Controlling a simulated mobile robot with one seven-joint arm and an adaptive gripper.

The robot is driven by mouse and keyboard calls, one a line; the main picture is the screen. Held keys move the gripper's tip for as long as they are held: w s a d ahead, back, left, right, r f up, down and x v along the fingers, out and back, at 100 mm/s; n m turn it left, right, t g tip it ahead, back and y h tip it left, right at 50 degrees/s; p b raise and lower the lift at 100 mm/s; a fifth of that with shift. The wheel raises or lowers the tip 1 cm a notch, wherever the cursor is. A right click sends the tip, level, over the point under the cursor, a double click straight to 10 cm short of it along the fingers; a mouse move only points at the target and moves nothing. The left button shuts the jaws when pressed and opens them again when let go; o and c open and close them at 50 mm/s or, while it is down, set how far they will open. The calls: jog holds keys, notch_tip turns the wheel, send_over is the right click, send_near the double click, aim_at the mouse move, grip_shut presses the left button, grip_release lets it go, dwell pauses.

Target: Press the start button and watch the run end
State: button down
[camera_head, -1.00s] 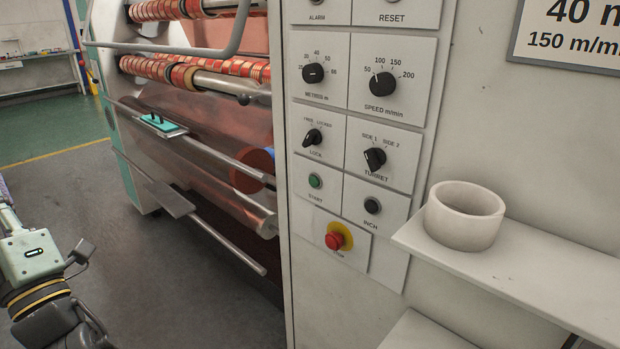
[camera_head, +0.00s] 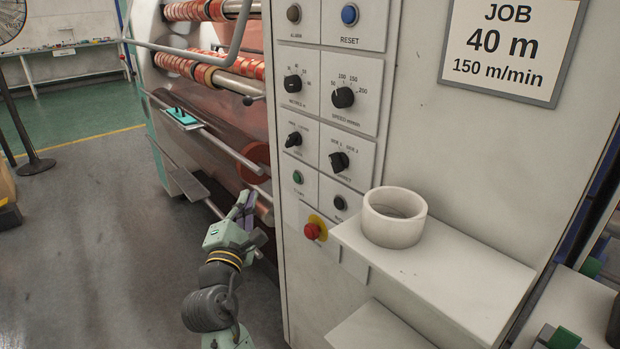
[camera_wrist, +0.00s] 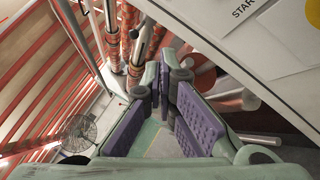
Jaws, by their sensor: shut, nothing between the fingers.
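The green start button (camera_head: 297,177) sits low on the left column of the machine's control panel. My gripper (camera_head: 246,200) is in front of the machine, left of the panel and a little lower than the button. It looks apart from the button. In the wrist view my gripper's purple-padded fingers (camera_wrist: 163,85) come together, shut and empty. There the start label's edge (camera_wrist: 243,10) shows at upper right, and the button itself is not in that view. The wound roll (camera_head: 258,160) behind the gripper has a dark red end.
A red stop button (camera_head: 313,231) is below the start button, with the black inch button (camera_head: 340,202) to its right. A white shelf (camera_head: 440,278) holding a white ring (camera_head: 394,217) juts out at right. A job sign (camera_head: 512,44) reads 40 m, 150 m/min.

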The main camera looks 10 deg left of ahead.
aim_at(296, 178)
jog(key=shift+w+d+f, duration=0.1)
dwell(0.3)
jog(key=w+d, duration=0.5)
jog(key=w, duration=0.1)
jog(key=shift+w+d+p, duration=0.15)
jog(key=shift+w+p, duration=0.2)
jog(key=shift+w, duration=0.05)
jog(key=shift+w, duration=0.1)
dwell(1.2)
jog(key=shift+w+d, duration=0.25)
jog(key=shift+w+d+p, duration=0.25)
jog(key=shift+w+p, duration=0.05)
jog(key=shift+p, duration=0.1)
dwell(0.9)
jog(key=shift+s+a, duration=0.1)
jog(key=shift+s, duration=0.05)
jog(key=shift+s+a, duration=0.4)
jog(key=shift+s, duration=0.1)
